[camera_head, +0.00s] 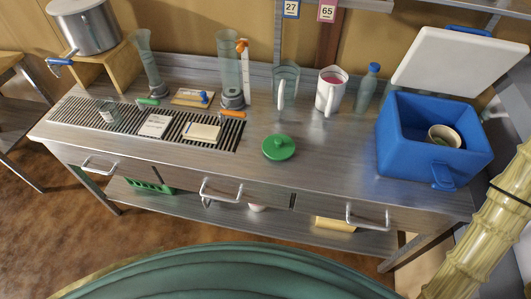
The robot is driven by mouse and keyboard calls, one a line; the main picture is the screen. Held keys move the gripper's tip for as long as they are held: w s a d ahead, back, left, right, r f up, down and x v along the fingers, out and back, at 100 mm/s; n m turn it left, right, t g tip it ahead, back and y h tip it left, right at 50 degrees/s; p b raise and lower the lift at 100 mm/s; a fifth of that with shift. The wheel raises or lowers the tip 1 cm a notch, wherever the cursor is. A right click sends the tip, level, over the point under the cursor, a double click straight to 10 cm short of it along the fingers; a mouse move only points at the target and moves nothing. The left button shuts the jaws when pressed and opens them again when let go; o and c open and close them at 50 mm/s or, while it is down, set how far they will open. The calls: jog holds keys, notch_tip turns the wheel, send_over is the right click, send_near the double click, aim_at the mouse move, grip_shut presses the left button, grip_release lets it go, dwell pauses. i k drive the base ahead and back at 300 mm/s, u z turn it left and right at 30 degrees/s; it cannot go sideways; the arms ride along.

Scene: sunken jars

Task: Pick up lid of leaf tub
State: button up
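A round green lid (278,147) with a raised knob on top lies on the metal worktop (320,170), right of its middle and near the front. It looks like the lid of a tub, but no leaf marking shows. Whether a tub or a recess is under it cannot be told from this view. No other tub marked with a leaf can be made out. My gripper is not in view.
A blue cooler box (408,165) with its white lid (455,65) raised holds a bowl (444,137) at the right.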

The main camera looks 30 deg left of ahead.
aim_at(275, 147)
jog(key=z, duration=0.65)
jog(key=i, duration=0.4)
jog(key=u, duration=1.8)
